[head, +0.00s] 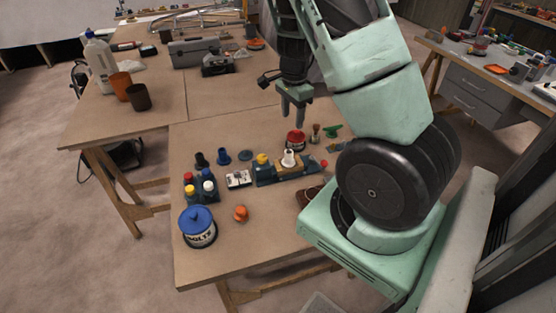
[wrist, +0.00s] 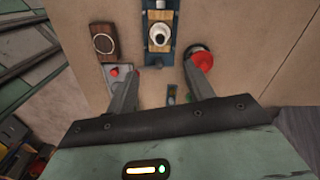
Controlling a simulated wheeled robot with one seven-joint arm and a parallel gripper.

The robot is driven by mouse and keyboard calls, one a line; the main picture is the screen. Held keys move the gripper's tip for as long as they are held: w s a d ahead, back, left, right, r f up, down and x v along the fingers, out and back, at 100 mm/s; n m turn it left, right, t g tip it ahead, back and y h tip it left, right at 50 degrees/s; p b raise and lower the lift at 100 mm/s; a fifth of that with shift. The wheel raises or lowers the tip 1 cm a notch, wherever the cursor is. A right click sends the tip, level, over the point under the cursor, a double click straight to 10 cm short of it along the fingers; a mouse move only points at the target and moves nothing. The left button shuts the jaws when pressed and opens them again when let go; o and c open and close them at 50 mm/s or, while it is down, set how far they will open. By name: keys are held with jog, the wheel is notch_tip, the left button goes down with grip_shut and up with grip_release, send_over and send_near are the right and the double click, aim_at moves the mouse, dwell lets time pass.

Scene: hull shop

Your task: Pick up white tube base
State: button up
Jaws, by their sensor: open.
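In the wrist view my gripper (wrist: 157,72) also shows open, with nothing between the fingers.
A red tin (head: 296,141) stands close behind the tube base; in the wrist view the red tin (wrist: 201,57) is beside my right finger. A yellow-topped piece (head: 262,159) is left on the same holder.

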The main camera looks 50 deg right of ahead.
send_near(289, 154)
jog(key=f, duration=0.2)
jog(key=d+f, duration=0.1)
jog(key=f, duration=0.2)
jog(key=shift+w+d+f, duration=0.15)
jog(key=shift+f, duration=0.2)
jog(key=shift+w+a+f+p, duration=0.1)
jog(key=shift+f+p, duration=0.1)
jog(key=shift+f, duration=1.15)
jog(key=shift+w+a+f+p, duration=0.1)
jog(key=shift+f+p, duration=0.05)
jog(key=shift+f, duration=1.2)
jog(key=c, duration=1.1)
